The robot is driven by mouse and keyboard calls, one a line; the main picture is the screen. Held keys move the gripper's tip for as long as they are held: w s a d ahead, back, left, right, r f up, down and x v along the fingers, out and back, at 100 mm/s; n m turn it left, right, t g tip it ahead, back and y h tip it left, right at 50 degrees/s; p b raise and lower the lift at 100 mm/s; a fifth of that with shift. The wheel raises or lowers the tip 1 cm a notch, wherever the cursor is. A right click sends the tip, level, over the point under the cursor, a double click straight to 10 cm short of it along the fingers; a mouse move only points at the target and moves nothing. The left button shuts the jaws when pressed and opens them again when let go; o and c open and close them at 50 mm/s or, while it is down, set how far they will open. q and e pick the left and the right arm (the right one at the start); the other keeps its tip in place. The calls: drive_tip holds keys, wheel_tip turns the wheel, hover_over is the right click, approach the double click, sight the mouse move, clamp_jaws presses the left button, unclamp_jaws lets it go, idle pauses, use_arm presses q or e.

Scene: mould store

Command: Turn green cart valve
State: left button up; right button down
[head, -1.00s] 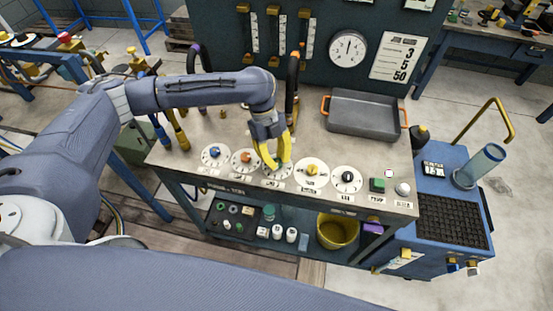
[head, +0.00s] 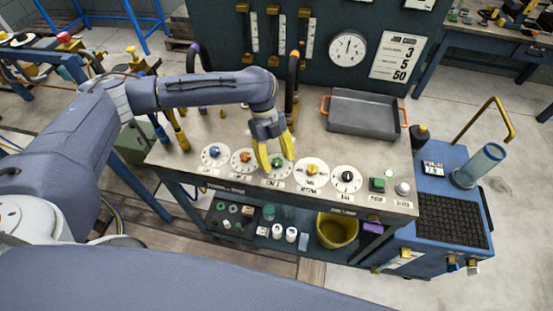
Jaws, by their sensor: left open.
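The green valve knob (head: 278,163) sits on a round white dial on the grey cart top, third from the left in a row of dials. My left gripper (head: 276,164) has yellow fingers pointing down, open, one on each side of the green knob. The fingers partly cover the dial, and I cannot tell whether they touch the knob. My right gripper is out of the picture.
A blue knob (head: 214,152) and an orange knob (head: 245,157) are to the left; a yellow knob (head: 311,169) and a black knob (head: 347,176) to the right. A grey tray (head: 363,114) stands behind.

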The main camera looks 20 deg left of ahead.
use_arm(q)
drive_tip(key=v, duration=1.2)
drive_tip(key=shift+s+d, duration=0.1)
